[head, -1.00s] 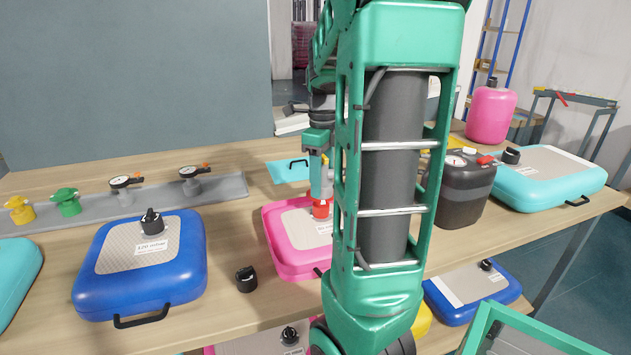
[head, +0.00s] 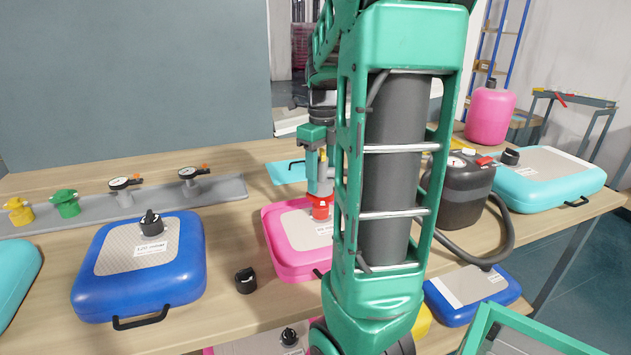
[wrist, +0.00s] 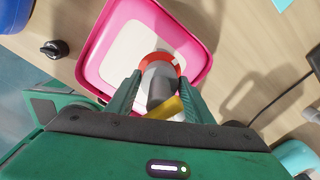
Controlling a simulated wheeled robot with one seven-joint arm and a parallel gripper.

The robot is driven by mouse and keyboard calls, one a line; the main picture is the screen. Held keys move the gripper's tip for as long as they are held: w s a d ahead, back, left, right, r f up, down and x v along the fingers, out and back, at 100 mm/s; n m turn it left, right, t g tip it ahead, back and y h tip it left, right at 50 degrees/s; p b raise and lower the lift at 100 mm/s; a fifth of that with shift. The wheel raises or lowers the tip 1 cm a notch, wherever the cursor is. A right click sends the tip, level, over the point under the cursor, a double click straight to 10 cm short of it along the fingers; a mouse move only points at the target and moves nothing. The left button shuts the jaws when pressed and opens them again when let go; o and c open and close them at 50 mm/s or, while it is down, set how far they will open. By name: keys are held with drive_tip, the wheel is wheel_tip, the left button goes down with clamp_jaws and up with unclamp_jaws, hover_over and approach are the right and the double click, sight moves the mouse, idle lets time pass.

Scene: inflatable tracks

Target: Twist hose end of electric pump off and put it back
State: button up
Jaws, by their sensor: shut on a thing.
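The pink inflatable cushion (head: 283,258) lies flat on the table. Above its top panel, my gripper (head: 319,186) points down and is shut on a grey hose end with a red collar (head: 321,208). In the wrist view, the grey hose end (wrist: 158,76) sits between my two fingers (wrist: 160,92), with its red ring (wrist: 176,62) against the cushion's pale panel. I cannot tell whether it is seated or just clear of the valve. The dark pump (head: 463,190) stands to the right, with its black hose (head: 512,235) looping forward and back behind my arm.
A loose black cap (head: 246,280) lies left of the pink cushion. A blue cushion (head: 185,285) is further left, a turquoise one (head: 545,180) at the right. A grey rail (head: 225,188) with valves and gauges runs along the back left. My arm link hides the middle.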

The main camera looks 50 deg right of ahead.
sight(322, 163)
drive_tip(key=shift+r, duration=1.95)
drive_tip(key=shift+a, duration=0.1)
drive_tip(key=shift+c, duration=0.5)
